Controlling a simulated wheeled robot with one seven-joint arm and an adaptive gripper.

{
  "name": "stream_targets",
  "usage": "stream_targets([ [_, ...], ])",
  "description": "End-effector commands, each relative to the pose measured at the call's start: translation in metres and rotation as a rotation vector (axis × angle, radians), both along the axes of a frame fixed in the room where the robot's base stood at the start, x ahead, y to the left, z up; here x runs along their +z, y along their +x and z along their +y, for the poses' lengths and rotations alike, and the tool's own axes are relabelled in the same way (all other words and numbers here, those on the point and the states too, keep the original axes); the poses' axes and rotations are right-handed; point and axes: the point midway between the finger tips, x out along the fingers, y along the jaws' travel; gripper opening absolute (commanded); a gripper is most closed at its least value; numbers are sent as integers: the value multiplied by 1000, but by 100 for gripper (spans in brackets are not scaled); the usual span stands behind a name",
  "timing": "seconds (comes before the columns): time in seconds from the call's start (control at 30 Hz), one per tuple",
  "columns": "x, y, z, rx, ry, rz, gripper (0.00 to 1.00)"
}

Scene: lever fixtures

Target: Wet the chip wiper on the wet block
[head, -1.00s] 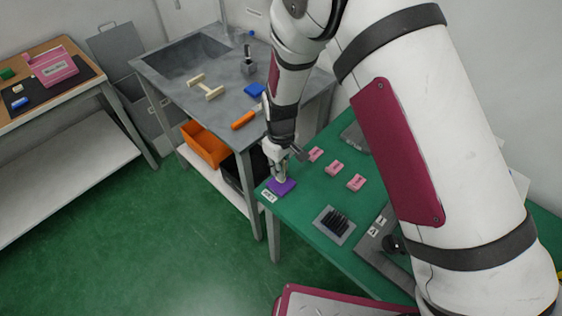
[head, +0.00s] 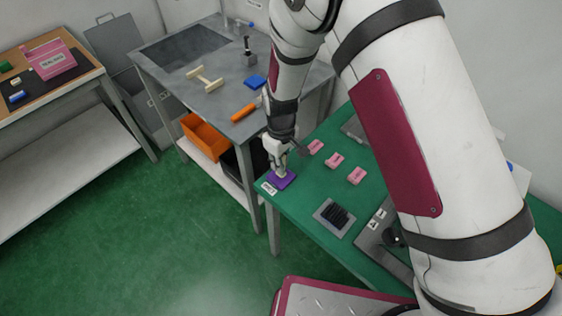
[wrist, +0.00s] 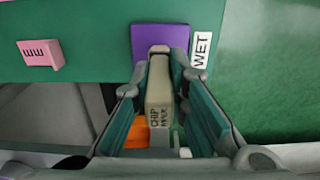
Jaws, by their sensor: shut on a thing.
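In the head view, my gripper (head: 278,166) is over the purple wet block (head: 288,183), at the near left corner of the green table. In the wrist view the wet block (wrist: 145,42) lies behind the wiper's far end, beside a white "WET" label (wrist: 201,50). The wiper's lower end is at the block; whether it touches I cannot tell.
Several pink pieces (head: 334,160) stand on the green table to the right of the block. A black brush on a grey plate (head: 334,217) is nearer. A grey sink bench (head: 205,105) holds an orange-handled tool (head: 244,112) and a blue block (head: 255,82).

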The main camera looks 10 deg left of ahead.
Motion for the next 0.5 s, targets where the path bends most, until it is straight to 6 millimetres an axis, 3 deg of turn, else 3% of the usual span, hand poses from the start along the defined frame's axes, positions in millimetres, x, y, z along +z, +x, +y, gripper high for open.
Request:
stream_targets([
  [0.5, -6, 0, 0, 0, 0, 1, 0],
])
